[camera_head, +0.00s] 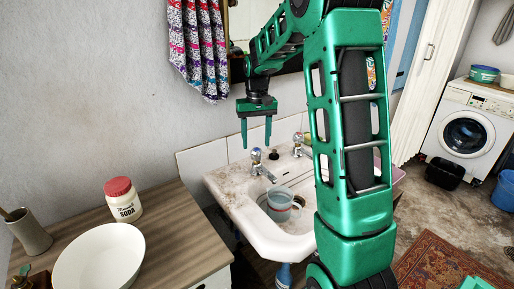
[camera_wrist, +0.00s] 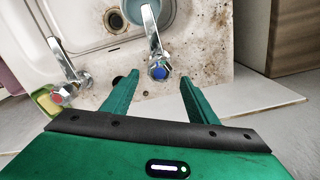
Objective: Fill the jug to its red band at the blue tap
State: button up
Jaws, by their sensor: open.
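The jug (camera_head: 279,208) stands in the basin of the stone sink (camera_head: 240,212), under the blue tap's spout. It looks pale blue, with a handle on its right and a faint reddish line. Its water level cannot be made out. The blue tap (camera_head: 257,162) rises from the sink's back ledge. My gripper (camera_head: 256,147) points down just above its knob, open and empty. In the wrist view the blue-capped knob (camera_wrist: 159,71) appears between my fingers (camera_wrist: 159,78). Part of the jug (camera_wrist: 150,14) shows beyond the spout. I cannot tell whether water runs.
A wooden counter (camera_head: 165,240) at left holds a white bowl (camera_head: 100,262) and a red-lidded soda jar (camera_head: 122,203). The wall is close behind the taps.

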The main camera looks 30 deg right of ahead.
aim_at(256, 149)
jog(key=shift+f, duration=1.7)
jog(key=c, duration=1.1)
jog(key=shift+o, duration=0.2)
jog(key=shift+a+n, duration=0.15)
jog(key=shift+n, duration=1.55)
jog(key=o, duration=1.1)
jog(key=shift+c, duration=0.2)
